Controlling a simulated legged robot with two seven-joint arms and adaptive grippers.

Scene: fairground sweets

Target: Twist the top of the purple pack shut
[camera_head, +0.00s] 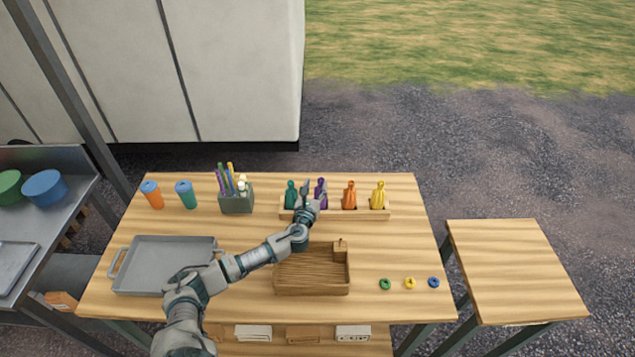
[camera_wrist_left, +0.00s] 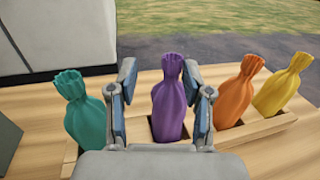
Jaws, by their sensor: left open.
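The purple pack (camera_wrist_left: 170,98) stands upright in a slot of the wooden rack (camera_head: 335,213), with a narrow neck and a flared, ruffled top. In the head view the purple pack (camera_head: 321,187) is partly hidden behind my left gripper (camera_head: 311,194). In the wrist view my left gripper (camera_wrist_left: 165,100) is open, with one finger on each side of the purple pack and gaps visible between the fingers and the pack. My right gripper is not in view.
A teal pack (camera_wrist_left: 84,115) stands left of the purple one; orange (camera_wrist_left: 236,92) and yellow (camera_wrist_left: 281,88) packs stand right. A wooden box (camera_head: 312,290), grey tray (camera_head: 147,288), pen holder (camera_head: 237,204) and several small rings (camera_head: 410,283) share the table.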

